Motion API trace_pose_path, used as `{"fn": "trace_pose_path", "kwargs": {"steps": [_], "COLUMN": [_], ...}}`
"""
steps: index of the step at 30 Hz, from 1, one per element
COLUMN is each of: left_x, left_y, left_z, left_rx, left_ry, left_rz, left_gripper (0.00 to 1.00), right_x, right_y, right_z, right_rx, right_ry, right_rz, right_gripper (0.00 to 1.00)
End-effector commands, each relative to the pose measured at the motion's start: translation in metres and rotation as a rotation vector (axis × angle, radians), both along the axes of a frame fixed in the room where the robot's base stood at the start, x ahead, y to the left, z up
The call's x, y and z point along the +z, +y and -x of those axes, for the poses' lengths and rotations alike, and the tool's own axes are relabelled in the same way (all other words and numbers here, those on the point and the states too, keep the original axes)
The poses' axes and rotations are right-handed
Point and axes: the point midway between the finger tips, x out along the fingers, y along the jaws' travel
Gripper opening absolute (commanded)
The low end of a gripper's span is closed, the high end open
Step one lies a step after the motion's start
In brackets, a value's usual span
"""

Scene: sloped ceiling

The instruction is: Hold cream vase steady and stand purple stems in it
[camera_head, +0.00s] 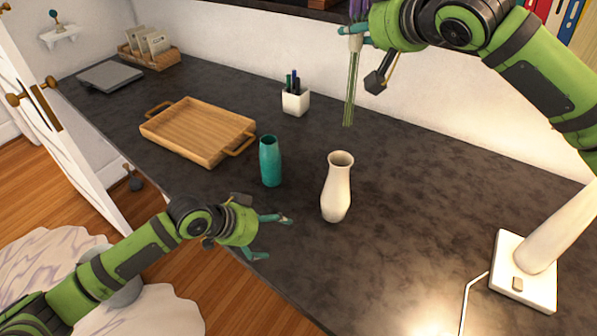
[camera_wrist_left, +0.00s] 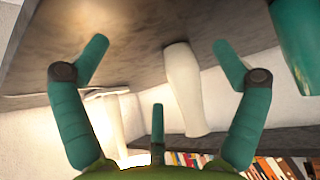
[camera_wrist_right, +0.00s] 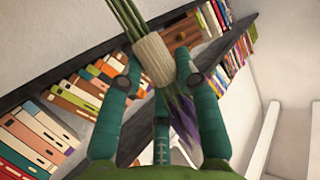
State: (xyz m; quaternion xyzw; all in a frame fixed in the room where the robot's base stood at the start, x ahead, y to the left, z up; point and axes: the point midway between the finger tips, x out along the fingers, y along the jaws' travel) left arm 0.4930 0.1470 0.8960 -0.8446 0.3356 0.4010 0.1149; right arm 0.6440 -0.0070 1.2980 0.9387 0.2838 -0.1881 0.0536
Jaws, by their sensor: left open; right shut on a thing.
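The cream vase (camera_head: 337,190) stands upright on the dark counter in the head view. It also shows between the open fingers in the left wrist view (camera_wrist_left: 184,88). My left gripper (camera_head: 275,238) is open and empty, to the left of the vase and apart from it. My right gripper (camera_head: 356,32) is shut on the bundle of purple stems at its pale wrap, high above the counter beyond the vase. The green stalks (camera_head: 350,95) hang down. The purple heads (camera_wrist_right: 184,118) and the pale wrap (camera_wrist_right: 152,60) show in the right wrist view.
A teal vase (camera_head: 270,162) stands left of the cream vase, near my left gripper. A wooden tray (camera_head: 238,128), a white pen cup (camera_head: 295,101) and a grey laptop (camera_head: 110,77) lie farther back. A white lamp base (camera_head: 524,285) is at right.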

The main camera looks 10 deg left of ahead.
Motion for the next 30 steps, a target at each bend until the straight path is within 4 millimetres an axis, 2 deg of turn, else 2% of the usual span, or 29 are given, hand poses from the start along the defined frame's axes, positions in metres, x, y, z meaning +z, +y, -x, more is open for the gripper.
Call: {"fn": "trace_pose_path", "kwargs": {"steps": [1, 3, 6, 9, 12, 17, 30], "left_x": [0.019, 0.044, 0.075, 0.095, 0.107, 0.106, 0.075], "left_y": [-0.015, -0.031, -0.048, -0.058, -0.063, -0.073, -0.128], "left_z": [-0.013, -0.028, -0.042, -0.051, -0.056, -0.065, -0.114], "left_rx": [-0.020, -0.043, -0.065, -0.077, -0.081, -0.081, -0.082], "left_ry": [-0.071, -0.161, -0.266, -0.337, -0.374, -0.387, -0.383], "left_rz": [0.055, 0.121, 0.194, 0.241, 0.267, 0.278, 0.273], "left_gripper": [0.96, 0.96, 0.96, 0.96, 0.96, 0.96, 0.96], "right_x": [0.000, 0.000, 0.000, 0.000, 0.000, 0.000, 0.000], "right_y": [0.000, 0.000, 0.000, 0.000, 0.000, 0.000, 0.000], "right_z": [0.000, 0.000, 0.000, 0.000, 0.000, 0.000, 0.000], "right_rx": [0.000, 0.000, 0.000, 0.000, 0.000, 0.000, 0.000], "right_ry": [0.000, 0.000, 0.000, 0.000, 0.000, 0.000, 0.000], "right_rz": [0.000, 0.000, 0.000, 0.000, 0.000, 0.000, 0.000], "right_gripper": [0.10, 0.10, 0.10, 0.10, 0.10, 0.10, 0.10]}}
